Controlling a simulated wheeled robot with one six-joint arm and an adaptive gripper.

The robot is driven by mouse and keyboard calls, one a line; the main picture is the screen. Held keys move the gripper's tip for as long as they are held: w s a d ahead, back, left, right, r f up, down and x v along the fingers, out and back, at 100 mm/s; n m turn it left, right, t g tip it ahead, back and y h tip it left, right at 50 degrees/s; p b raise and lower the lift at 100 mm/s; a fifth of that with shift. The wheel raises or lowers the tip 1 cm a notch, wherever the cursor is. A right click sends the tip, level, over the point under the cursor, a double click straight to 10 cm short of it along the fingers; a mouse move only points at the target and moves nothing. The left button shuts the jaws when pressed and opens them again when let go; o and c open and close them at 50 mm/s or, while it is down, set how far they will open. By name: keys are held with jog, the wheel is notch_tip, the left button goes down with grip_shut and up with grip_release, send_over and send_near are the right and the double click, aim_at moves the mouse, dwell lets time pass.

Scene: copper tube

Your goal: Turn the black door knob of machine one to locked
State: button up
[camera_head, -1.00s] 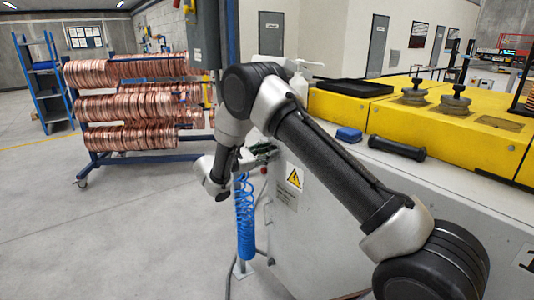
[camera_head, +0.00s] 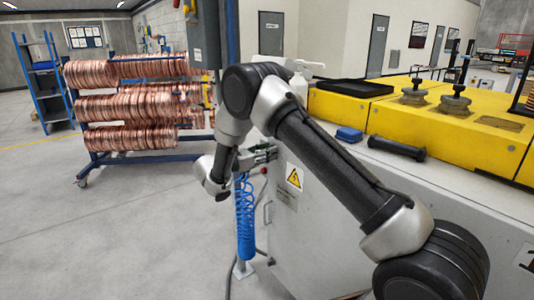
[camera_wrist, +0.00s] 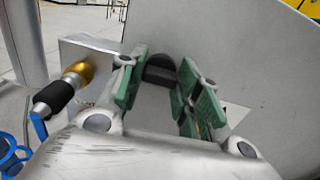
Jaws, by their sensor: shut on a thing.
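The black door knob (camera_wrist: 160,72) shows in the wrist view between the green pads of my gripper (camera_wrist: 163,64), on the grey face of the machine. The gripper is shut on it, one pad on each side. Only the rounded top of the knob shows, so its lock position cannot be read. In the head view my gripper (camera_head: 262,155) is at the left edge of the grey machine cabinet (camera_head: 330,235), and the knob is hidden there.
A blue coiled hose (camera_head: 245,218) hangs just below my gripper. A black and brass fitting (camera_wrist: 65,88) sits left of the fingers. A copper coil rack (camera_head: 130,105) stands further left. A black handle (camera_head: 397,148) lies on the machine top.

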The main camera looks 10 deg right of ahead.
jog(key=o, duration=1)
jog(key=v, duration=1.2)
jog(key=shift+f, duration=0.1)
